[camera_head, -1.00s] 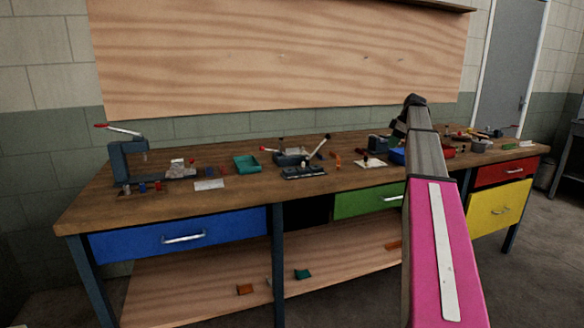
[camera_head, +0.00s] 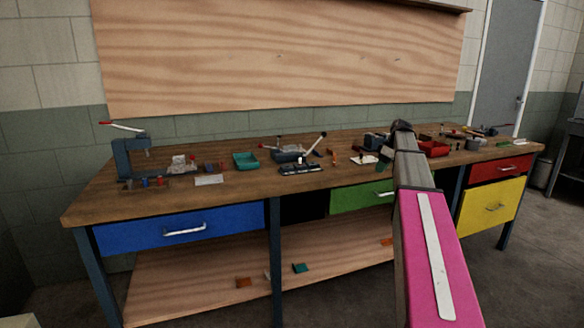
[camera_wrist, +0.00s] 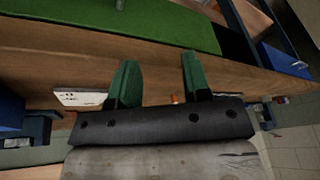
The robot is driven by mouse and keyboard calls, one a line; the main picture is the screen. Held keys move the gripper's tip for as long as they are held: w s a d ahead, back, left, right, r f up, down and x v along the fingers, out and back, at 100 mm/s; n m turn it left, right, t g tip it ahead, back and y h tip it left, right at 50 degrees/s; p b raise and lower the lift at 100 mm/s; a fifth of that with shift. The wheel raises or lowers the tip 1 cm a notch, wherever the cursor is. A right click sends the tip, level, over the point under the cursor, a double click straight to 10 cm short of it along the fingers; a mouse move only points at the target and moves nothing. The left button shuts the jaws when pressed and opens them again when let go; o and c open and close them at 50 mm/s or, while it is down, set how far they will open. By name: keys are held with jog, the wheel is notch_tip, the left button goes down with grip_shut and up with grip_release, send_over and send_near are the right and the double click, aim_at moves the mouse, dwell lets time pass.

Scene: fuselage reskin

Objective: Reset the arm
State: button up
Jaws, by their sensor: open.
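My arm reaches forward from the lower right in the head view, and its end is over the workbench (camera_head: 255,190). My gripper (camera_head: 386,160) is small and dark there, near the front part of the bench top. In the wrist view my gripper (camera_wrist: 154,85) shows two green fingers set well apart, with nothing between them. The bench's wooden edge and the green drawer (camera_wrist: 110,22) lie beyond the fingers. A white card (camera_wrist: 82,98) shows beside the left finger.
A blue drawer (camera_head: 180,228), a red drawer (camera_head: 497,168) and a yellow drawer (camera_head: 492,206) front the bench. A press (camera_head: 128,158), a teal tray (camera_head: 245,161), a lever tool (camera_head: 295,153) and a red tray (camera_head: 433,146) stand on top. Open floor lies at the right.

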jog(key=s+a+f+m+h, duration=0.1)
jog(key=s+a+f+m, duration=0.1)
jog(key=s+a+f, duration=0.4)
jog(key=s+a+f+m, duration=0.2)
jog(key=s+f, duration=0.1)
jog(key=f, duration=0.4)
jog(key=s+a+f+m+h, duration=0.1)
jog(key=s+a+f+m, duration=0.15)
jog(key=s+f, duration=0.35)
jog(key=s+a+f+m, duration=0.2)
jog(key=s+a+f, duration=0.2)
jog(key=s+f, duration=0.3)
jog(key=s+a+f+m+g+h, duration=0.1)
jog(key=s+a+f+m, duration=0.1)
jog(key=s+a+f, duration=0.2)
jog(key=s+f, duration=0.3)
jog(key=s, duration=0.3)
jog(key=shift+s+m+h, duration=0.25)
jog(key=shift+m+h, duration=0.05)
jog(key=shift+m, duration=0.05)
